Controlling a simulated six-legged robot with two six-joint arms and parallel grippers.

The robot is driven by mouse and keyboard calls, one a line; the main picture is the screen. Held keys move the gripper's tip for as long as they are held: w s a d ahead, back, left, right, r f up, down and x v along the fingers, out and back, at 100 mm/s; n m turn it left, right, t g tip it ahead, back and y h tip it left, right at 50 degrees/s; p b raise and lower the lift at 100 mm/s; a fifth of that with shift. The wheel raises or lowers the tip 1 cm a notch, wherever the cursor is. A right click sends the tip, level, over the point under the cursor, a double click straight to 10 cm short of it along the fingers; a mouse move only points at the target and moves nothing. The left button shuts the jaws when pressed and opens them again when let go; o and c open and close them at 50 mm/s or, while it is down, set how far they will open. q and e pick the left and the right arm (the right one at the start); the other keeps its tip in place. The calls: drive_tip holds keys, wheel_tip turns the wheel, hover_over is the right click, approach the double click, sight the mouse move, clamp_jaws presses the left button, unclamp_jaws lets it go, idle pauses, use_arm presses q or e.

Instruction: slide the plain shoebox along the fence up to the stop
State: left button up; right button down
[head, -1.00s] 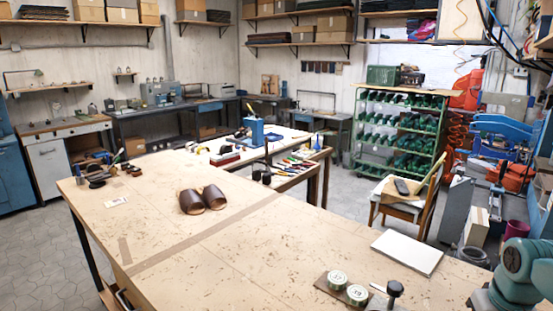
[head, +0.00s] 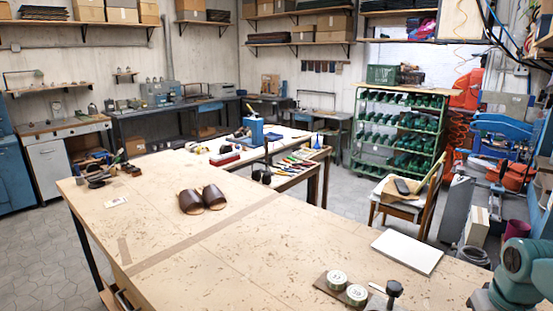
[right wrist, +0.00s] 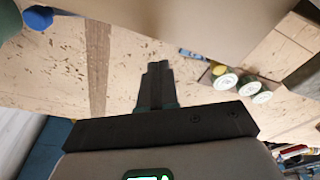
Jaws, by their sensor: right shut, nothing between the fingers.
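My right gripper (right wrist: 155,75) shows in the right wrist view with its dark fingers together and nothing between them. Beyond its fingertips, a large plain pale surface (right wrist: 190,28) fills the top of that view; I cannot tell whether it is the shoebox. In the head view a flat white rectangular slab (head: 408,252) lies on the near right of the worktable (head: 230,245); only its top and thin edge show. I cannot make out a fence or a stop in either view. My left gripper is not in view, and the right one is outside the head view.
Round tins (head: 337,279) sit on a brown board near the table's front right, with a dark-knobbed tool (head: 394,289) beside them. Brown sandals (head: 202,199) lie farther back. A chair (head: 405,200) stands behind the table. The table's middle is clear.

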wheel_tip(320, 180, down, 3)
drive_tip(key=shift+w+f+b, duration=0.1)
drive_tip(key=shift+f+b, duration=0.1)
drive_tip(key=shift+b, duration=1)
drive_tip(key=shift+s+a+b, duration=0.45)
drive_tip(key=shift+s, duration=0.05)
wheel_tip(320, 180, up, 8)
drive_tip(key=p, duration=0.7)
drive_tip(key=shift+w+d+p, duration=0.4)
